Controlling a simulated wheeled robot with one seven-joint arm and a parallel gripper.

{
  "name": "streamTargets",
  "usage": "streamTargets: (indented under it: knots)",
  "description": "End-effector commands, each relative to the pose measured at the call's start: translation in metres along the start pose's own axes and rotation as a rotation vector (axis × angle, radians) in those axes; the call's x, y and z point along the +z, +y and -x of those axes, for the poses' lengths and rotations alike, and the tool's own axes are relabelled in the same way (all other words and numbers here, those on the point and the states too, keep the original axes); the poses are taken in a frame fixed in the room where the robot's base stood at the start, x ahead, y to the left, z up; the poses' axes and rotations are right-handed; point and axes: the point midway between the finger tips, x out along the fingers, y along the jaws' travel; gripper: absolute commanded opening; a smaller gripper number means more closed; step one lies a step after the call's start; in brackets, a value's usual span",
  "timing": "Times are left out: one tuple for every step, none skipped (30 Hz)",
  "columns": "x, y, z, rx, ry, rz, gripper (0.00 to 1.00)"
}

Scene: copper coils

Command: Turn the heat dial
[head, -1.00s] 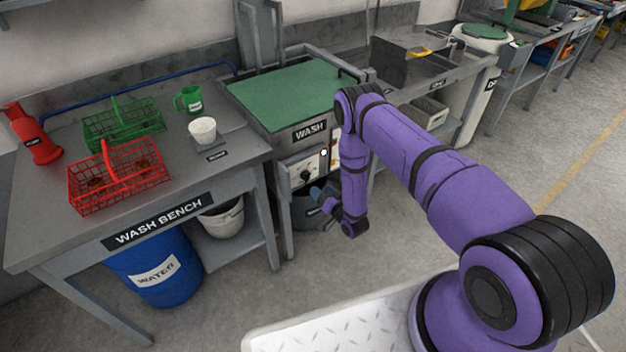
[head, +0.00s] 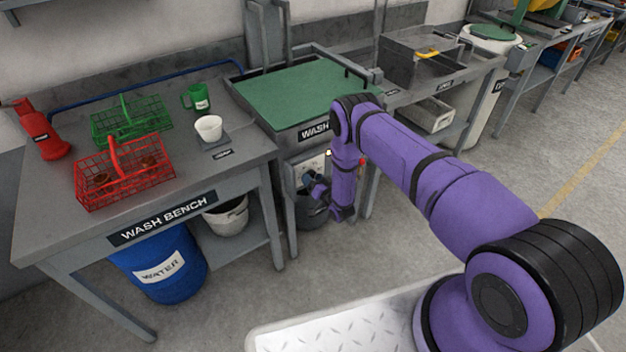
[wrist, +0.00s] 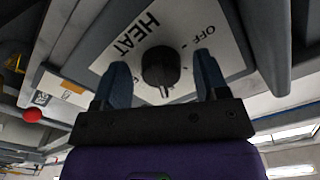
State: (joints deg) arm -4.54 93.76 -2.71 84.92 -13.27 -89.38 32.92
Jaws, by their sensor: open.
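The heat dial (wrist: 160,68) is a black knob on a white plate marked HEAT and OFF in the wrist view. My gripper (wrist: 160,80) is open, with one blue-grey finger on each side of the dial in that view. I cannot tell whether either finger touches it. In the head view my gripper (head: 314,186) is at the front panel (head: 308,165) of the WASH unit, low under its green lid (head: 300,92). The gripper and arm hide most of the dial there.
The wash bench (head: 230,175) stands left of the unit, with a red basket (head: 125,180), a green basket (head: 130,118), a green mug and a white cup on it. A dark bucket (head: 310,215) is below the panel. A red knob (wrist: 32,115) shows at left in the wrist view.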

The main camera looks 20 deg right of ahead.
Motion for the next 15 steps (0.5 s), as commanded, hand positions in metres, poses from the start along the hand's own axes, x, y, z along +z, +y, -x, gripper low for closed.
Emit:
streamTargets:
  knots:
    - [0.0000, 0.0000, -0.0019, 0.000, 0.000, 0.000, 0.67]
    - [0.0000, 0.0000, -0.0025, 0.000, 0.000, 0.000, 0.67]
    - [0.0000, 0.0000, -0.0030, 0.000, 0.000, 0.000, 0.67]
    - [0.0000, 0.0000, -0.0032, 0.000, 0.000, 0.000, 0.67]
    - [0.0000, 0.0000, -0.0033, 0.000, 0.000, 0.000, 0.67]
    - [0.0000, 0.0000, -0.0032, 0.000, 0.000, 0.000, 0.67]
    - [0.0000, 0.0000, -0.0032, 0.000, 0.000, 0.000, 0.67]
    - [0.0000, 0.0000, -0.0032, 0.000, 0.000, 0.000, 0.67]
    - [0.0000, 0.0000, -0.0031, 0.000, 0.000, 0.000, 0.67]
    - [0.0000, 0.0000, -0.0031, 0.000, 0.000, 0.000, 0.65]
    - [0.0000, 0.0000, -0.0031, 0.000, 0.000, 0.000, 0.58]
    - [0.0000, 0.0000, -0.0031, 0.000, 0.000, 0.000, 0.49]
    - [0.0000, 0.0000, -0.0031, 0.000, 0.000, 0.000, 0.42]
    - [0.0000, 0.0000, -0.0030, 0.000, 0.000, 0.000, 0.35]
    - [0.0000, -0.0001, -0.0030, 0.000, 0.000, 0.000, 0.26]
